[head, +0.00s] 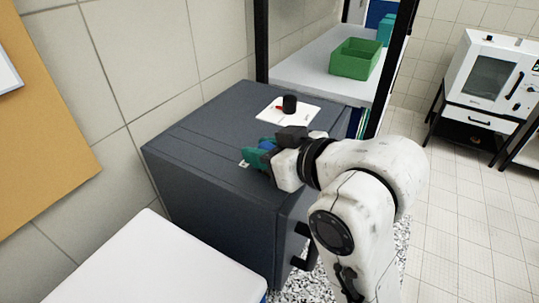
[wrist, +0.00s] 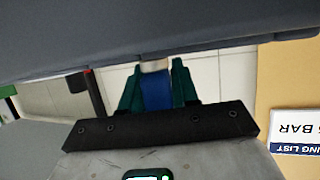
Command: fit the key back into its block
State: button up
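My gripper (head: 254,157) has teal fingers and is above the top of the dark grey cabinet (head: 205,118), near its front edge. In the wrist view the fingers (wrist: 157,85) close on both sides of a blue piece, which looks like the key (wrist: 157,92). A small pale part shows beyond the blue, at the fingertips. A white plate (head: 268,113) lies on the cabinet top behind the gripper. A black round block (head: 289,104) stands on it, with a small red mark beside it. The block is apart from the gripper. I cannot make out a keyhole.
A green bin (head: 355,58) sits on a pale shelf (head: 310,72) behind the cabinet, between black posts. A white-topped surface (head: 150,265) is at the front left. A white oven-like machine (head: 490,75) stands far right. The cabinet top left of the plate is clear.

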grip_shut()
